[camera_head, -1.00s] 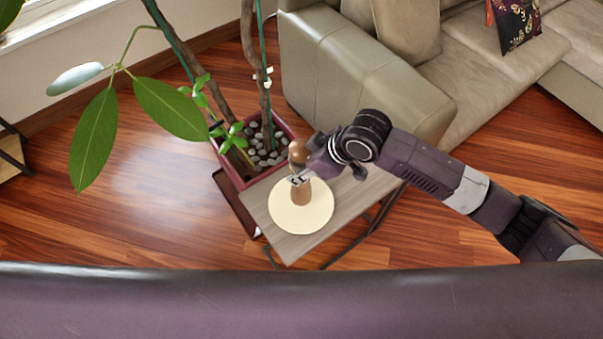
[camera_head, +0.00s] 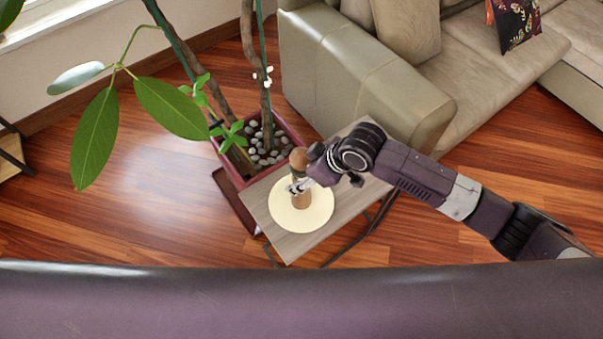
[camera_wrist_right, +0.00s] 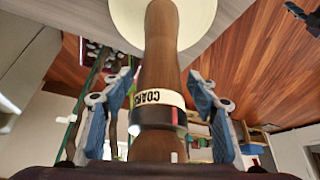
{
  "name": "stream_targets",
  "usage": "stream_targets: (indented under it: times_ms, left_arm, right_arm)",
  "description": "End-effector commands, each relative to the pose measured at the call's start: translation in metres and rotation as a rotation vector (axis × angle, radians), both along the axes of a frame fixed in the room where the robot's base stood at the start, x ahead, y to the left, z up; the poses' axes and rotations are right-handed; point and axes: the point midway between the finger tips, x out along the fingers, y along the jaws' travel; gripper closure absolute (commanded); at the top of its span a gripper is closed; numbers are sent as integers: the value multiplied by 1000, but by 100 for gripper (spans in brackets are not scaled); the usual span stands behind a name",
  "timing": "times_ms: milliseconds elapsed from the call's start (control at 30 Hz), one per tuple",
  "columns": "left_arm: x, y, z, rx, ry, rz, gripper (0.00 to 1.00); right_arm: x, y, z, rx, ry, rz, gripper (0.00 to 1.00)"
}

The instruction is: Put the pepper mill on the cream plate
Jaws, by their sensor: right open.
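The pepper mill (camera_head: 299,160), brown wood with a dark band and a white label, stands upright over the cream plate (camera_head: 318,216); its foot appears to rest on the plate. My right gripper (camera_head: 300,186) is around the mill's middle in the head view. In the right wrist view the mill (camera_wrist_right: 160,55) runs between the two blue-grey fingers of the open right gripper (camera_wrist_right: 158,92), with visible gaps on both sides. The plate (camera_wrist_right: 202,22) shows behind the mill's foot there. My left gripper is not in view.
The plate lies on a small grey wooden side table (camera_head: 258,203). A planter with pebbles (camera_head: 264,150) and tall stems stands just behind it. A sofa arm (camera_head: 360,85) is behind to the right. A dark purple surface (camera_head: 300,300) crosses the foreground.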

Motion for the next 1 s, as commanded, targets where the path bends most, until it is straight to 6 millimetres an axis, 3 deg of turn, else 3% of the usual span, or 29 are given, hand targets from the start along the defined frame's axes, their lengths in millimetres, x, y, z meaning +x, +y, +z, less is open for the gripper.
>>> stream_targets:
  times_ms: [267,700,1000]
  left_arm:
    - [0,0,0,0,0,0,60]
    - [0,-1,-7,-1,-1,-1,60]
    - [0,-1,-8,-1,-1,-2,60]
  right_arm:
    - [-2,-4,12,2,-1,0,46]
    - [-22,-41,84,0,-3,1,46]
    - [-29,-52,107,0,0,-1,46]
